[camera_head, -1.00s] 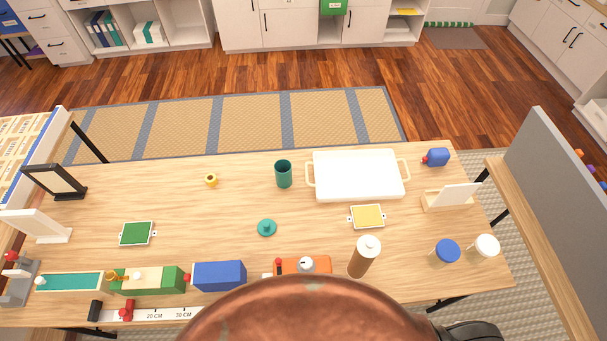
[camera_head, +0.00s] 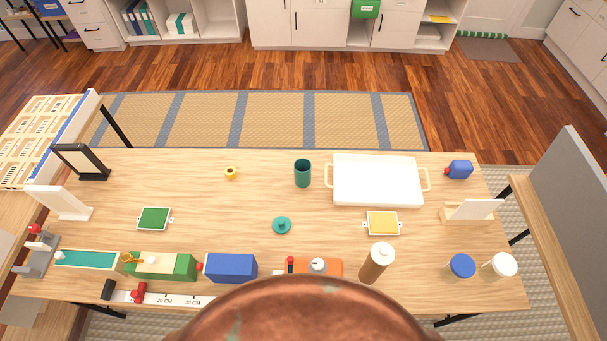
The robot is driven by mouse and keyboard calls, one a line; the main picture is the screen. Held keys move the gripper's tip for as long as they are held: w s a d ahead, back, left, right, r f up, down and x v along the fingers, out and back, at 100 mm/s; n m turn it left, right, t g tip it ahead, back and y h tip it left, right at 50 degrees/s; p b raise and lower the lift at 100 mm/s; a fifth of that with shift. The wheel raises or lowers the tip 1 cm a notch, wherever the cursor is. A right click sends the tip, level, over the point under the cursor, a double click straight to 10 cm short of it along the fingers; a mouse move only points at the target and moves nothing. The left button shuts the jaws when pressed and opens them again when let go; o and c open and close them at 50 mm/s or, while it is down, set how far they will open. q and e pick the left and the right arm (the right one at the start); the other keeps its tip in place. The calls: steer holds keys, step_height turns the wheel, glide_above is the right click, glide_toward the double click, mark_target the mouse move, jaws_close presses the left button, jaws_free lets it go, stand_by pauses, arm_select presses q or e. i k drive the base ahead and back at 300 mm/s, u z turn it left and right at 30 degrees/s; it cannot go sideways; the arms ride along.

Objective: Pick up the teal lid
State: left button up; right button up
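The teal lid (camera_head: 281,225) is a small round disc with a knob on top. It lies flat on the wooden table, near the middle, with bare wood around it. A dark teal cup (camera_head: 303,173) stands upright behind it, a little to the right. Neither of my grippers shows in the head view. A large copper-coloured rounded surface fills the bottom middle of the view and hides the table's front edge there.
A white tray (camera_head: 377,181) with handles stands behind right. In front are a blue block (camera_head: 231,268), an orange device (camera_head: 327,266) and a brown cylinder (camera_head: 376,263) with a white top. A green card (camera_head: 154,219) lies left, a yellow one (camera_head: 382,223) right.

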mark_target(282, 225)
steer(key=z, duration=0.85)
steer(key=k, duration=0.75)
steer(key=z, duration=1.05)
steer(key=k, duration=1.55)
steer(key=u, duration=0.5)
